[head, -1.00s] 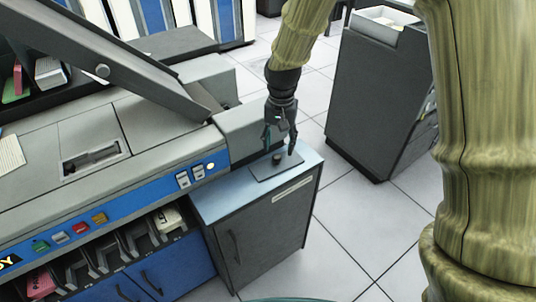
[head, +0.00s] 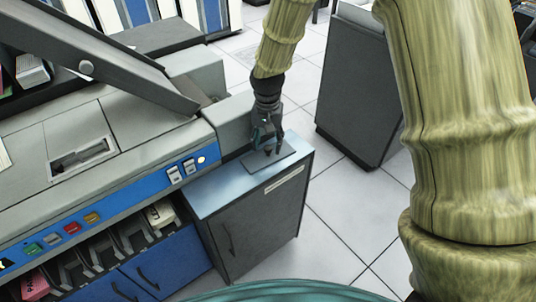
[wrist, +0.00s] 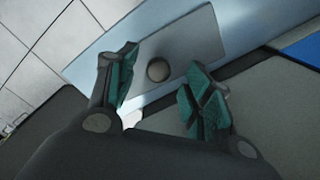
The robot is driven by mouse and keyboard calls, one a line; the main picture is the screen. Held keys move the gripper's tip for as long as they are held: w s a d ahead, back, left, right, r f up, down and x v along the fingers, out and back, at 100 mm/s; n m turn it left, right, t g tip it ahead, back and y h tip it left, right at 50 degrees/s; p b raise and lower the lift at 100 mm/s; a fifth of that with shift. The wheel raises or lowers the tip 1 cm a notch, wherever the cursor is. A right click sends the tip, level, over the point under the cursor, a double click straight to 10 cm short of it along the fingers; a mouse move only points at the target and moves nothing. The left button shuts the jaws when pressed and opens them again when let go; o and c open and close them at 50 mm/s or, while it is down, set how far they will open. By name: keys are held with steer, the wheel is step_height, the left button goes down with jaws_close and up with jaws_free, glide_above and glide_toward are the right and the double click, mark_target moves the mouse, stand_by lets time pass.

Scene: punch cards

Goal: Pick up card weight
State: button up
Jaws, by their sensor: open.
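The card weight (head: 281,165) is a flat dark grey plate with a small round knob on top. It lies on the light blue top of a small grey cabinet in the head view. In the wrist view the plate (wrist: 195,37) and its round knob (wrist: 158,70) show clearly. My gripper (head: 268,146) points down just above the plate. In the wrist view my gripper (wrist: 155,85) is open, with one teal-padded finger on each side of the knob. The fingers look apart from the knob. In the head view the fingers hide most of the knob.
The grey cabinet (head: 262,225) stands against a card machine (head: 130,185) with a blue button panel. Card slots (head: 105,250) line the machine's front. A dark cabinet (head: 358,90) stands behind at the right. Tiled floor (head: 345,215) is clear to the right.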

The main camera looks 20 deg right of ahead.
mark_target(268, 147)
steer(key=shift+d+f, duration=0.1)
steer(key=shift+f, duration=1.45)
jaws_close()
